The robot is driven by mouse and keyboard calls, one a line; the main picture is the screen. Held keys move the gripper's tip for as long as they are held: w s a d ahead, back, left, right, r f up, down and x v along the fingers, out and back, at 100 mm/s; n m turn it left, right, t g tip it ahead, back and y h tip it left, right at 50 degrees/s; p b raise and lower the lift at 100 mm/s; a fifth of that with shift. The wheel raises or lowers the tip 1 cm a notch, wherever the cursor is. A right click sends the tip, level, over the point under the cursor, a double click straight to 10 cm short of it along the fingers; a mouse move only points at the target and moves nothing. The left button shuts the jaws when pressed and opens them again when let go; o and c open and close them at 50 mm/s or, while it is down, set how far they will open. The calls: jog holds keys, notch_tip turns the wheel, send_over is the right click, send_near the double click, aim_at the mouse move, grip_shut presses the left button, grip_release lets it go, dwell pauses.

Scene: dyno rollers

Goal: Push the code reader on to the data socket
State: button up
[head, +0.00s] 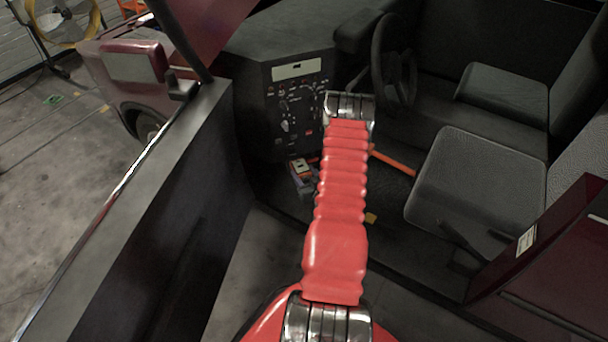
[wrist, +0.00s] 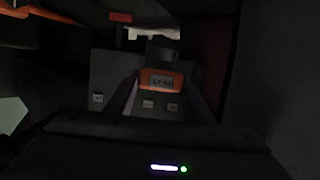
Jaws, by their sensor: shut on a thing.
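In the wrist view the code reader (wrist: 161,80), a dark device with an orange-framed display, sits between the two dark fingers of my gripper (wrist: 161,93). The fingers are shut on it. Its far end points up the picture toward a dark block below a pale fitting (wrist: 153,33). I cannot tell whether the reader touches anything there. I cannot pick out the data socket for certain; the area is dark.
In the head view the dashboard (head: 290,92) with its knobs stands around the arm's end. A small orange and grey item (head: 301,172) lies on the cab floor at left. An orange bar (head: 393,161) is at right, near the seat (head: 475,185). The open door (head: 165,210) bounds the left.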

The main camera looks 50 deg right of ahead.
jog(key=shift+w+d, duration=0.45)
jog(key=shift+w, duration=0.35)
dwell(1.9)
jog(key=o, duration=1.2)
jog(key=shift+c, duration=0.2)
jog(key=v, duration=1.3)
jog(key=shift+s+a, duration=0.15)
jog(key=shift+s, duration=0.15)
